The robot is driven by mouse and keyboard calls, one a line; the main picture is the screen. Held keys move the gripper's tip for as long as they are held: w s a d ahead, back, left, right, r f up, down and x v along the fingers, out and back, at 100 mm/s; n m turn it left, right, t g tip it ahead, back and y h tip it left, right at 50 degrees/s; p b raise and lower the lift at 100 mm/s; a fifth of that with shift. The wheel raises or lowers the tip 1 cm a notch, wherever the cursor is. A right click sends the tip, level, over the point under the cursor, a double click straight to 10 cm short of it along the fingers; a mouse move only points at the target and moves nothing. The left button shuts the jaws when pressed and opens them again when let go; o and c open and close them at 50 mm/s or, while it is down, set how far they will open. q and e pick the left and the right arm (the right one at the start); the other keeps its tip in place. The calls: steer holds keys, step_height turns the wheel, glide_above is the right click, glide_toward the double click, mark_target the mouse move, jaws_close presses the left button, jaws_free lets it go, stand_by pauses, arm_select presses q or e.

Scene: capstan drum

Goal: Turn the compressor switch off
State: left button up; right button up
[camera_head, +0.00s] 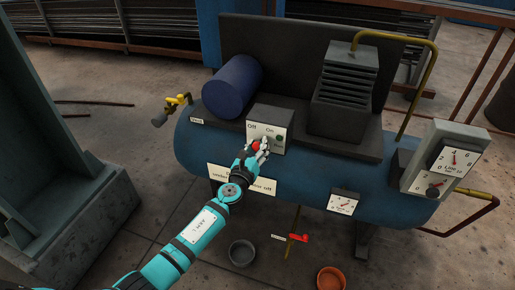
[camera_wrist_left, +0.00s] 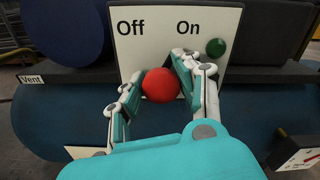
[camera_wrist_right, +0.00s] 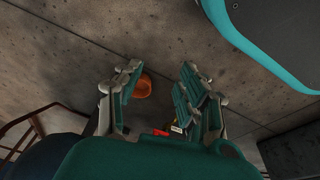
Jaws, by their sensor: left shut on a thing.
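The compressor switch has a pale plate (camera_head: 282,128) marked Off on the left and On on the right, on the front of a grey box. Its red ball knob (camera_head: 255,147) sits below the labels, and in the left wrist view the red knob (camera_wrist_left: 160,85) shows between the two words. My left gripper (camera_head: 260,146) is shut on the knob, one finger on each side. The lever behind the knob is hidden. My right gripper (camera_wrist_right: 155,95) is outside the head view; in its own wrist view it is open and empty above the floor.
The blue tank (camera_head: 315,183) carries a dark blue cylinder (camera_head: 233,87) and a finned block (camera_head: 345,85). A green lamp (camera_wrist_left: 216,47) sits right of On. A yellow vent valve (camera_head: 174,103) is left, gauges (camera_head: 458,160) right. A grey bucket (camera_head: 242,253) and an orange bucket (camera_head: 331,279) stand in front.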

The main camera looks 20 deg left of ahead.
arm_select(q)
steer(key=n+b, duration=0.1)
steer(key=n, duration=0.2)
steer(key=shift+f+n, duration=0.1)
steer(key=shift+n, duration=0.3)
steer(key=n, duration=0.3)
steer(key=shift+a+n+b, duration=0.1)
steer(key=shift+n+b, duration=0.2)
steer(key=shift+b, duration=0.1)
steer(key=n, duration=0.3)
steer(key=shift+f+n, duration=0.1)
steer(key=shift+n, duration=1.8)
arm_select(e)
step_height(320, 180, up, 8)
steer(key=w, duration=0.2)
steer(key=shift+t, duration=0.3)
arm_select(q)
steer(key=shift+n, duration=0.3)
steer(key=o, duration=1.2)
steer(key=shift+c, duration=0.2)
